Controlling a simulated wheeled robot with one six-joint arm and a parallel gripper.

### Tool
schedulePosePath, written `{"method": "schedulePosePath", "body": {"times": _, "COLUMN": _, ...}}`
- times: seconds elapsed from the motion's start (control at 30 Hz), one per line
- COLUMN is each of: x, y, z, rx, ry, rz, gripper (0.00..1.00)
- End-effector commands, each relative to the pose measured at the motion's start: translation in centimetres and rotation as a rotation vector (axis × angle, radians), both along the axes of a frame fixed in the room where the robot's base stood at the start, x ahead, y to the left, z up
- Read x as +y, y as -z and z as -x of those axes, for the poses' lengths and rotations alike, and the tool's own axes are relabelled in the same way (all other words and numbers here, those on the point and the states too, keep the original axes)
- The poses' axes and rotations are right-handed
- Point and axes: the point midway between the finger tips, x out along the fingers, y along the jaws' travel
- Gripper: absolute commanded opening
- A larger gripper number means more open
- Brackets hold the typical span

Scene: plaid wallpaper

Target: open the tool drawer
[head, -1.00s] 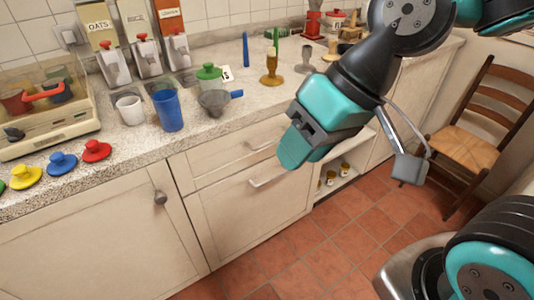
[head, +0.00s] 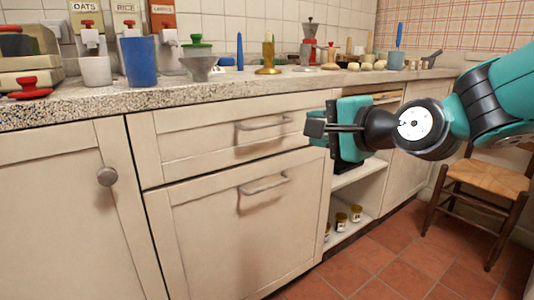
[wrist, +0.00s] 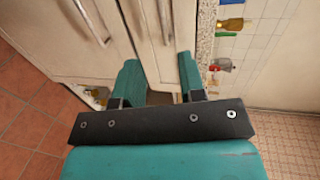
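The upper drawer (head: 215,132) has a cream front and a bar handle (head: 263,123), and it looks shut. A taller front (head: 230,215) with a similar handle (head: 264,185) is below it. No label shows which is the tool drawer. My gripper (head: 320,128) is right of the upper handle at about its height in the head view, apart from it. In the wrist view my gripper (wrist: 160,82) has two teal fingers spread with an empty gap. Beyond the fingers, the upper handle (wrist: 165,18) and lower handle (wrist: 92,20) show near the top edge.
An open shelf niche (head: 355,195) with small jars is right of the drawers. A wooden chair (head: 485,180) stands at right. The tiled floor (head: 390,270) in front is clear.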

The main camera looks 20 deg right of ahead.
Motion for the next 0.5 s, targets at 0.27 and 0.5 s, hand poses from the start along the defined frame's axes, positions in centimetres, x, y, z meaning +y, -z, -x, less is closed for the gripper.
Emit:
{"method": "schedulePosePath", "body": {"times": 0.27, "x": -0.1, "y": 0.0, "z": -1.4, "rx": -0.005, "ry": 0.016, "rz": -0.025, "gripper": 0.37}}
{"method": "schedulePosePath", "body": {"times": 0.5, "x": 0.7, "y": 0.3, "z": -4.1, "rx": -0.002, "ry": 0.013, "rz": -0.023, "gripper": 0.37}}
